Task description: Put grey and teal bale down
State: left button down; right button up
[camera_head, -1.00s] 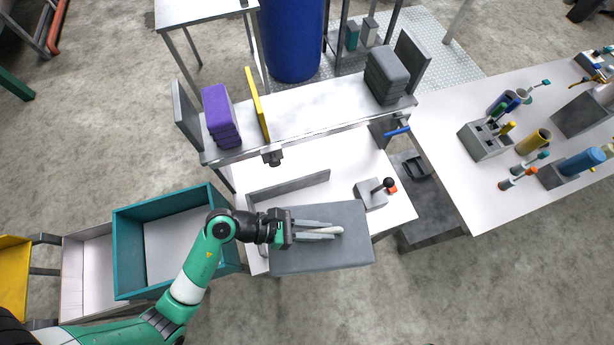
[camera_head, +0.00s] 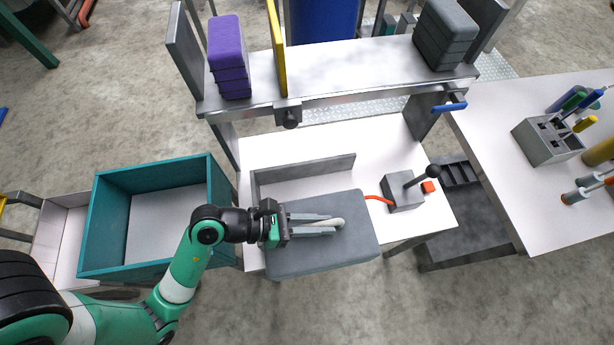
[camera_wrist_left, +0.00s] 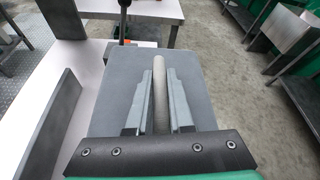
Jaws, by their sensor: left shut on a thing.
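The grey bale (camera_head: 345,256) is a flat slab with a pale ridge on its top. It overlaps the front edge of the white worktop in the head view. My left gripper (camera_head: 338,226) is shut on that ridge, with a finger on each side. In the left wrist view the bale (camera_wrist_left: 205,75) shows beyond the gripper (camera_wrist_left: 160,85), and its grey top fills the middle. No teal shows on the bale, and its underside is hidden. I cannot tell whether it touches the worktop. My right gripper is not in view.
A grey L-shaped fence (camera_head: 305,170) stands on the worktop behind the bale. A lever box (camera_head: 403,190) with a red button is to the right. An open teal crate (camera_head: 88,235) stands left. Above, a shelf (camera_head: 340,70) holds purple bales (camera_head: 228,55) and dark grey bales (camera_head: 447,35).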

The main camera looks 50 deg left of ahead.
pick_arm(q)
jog(key=shift+w+r, duration=0.1)
jog(key=shift+r, duration=0.1)
jog(key=w+a+f+b, duration=0.3)
jog(key=a+f, duration=0.3)
jog(key=w+a+f+b, duration=0.3)
jog(key=a+f+b, duration=0.1)
jog(key=a+f, duration=0.2)
jog(key=shift+w+f, duration=0.35)
jog(key=shift+f, duration=0.15)
jog(key=shift+a, duration=0.15)
jog(key=shift+f, duration=0.15)
jog(key=c, duration=0.8)
grip_release()
jog(key=shift+f, duration=0.15)
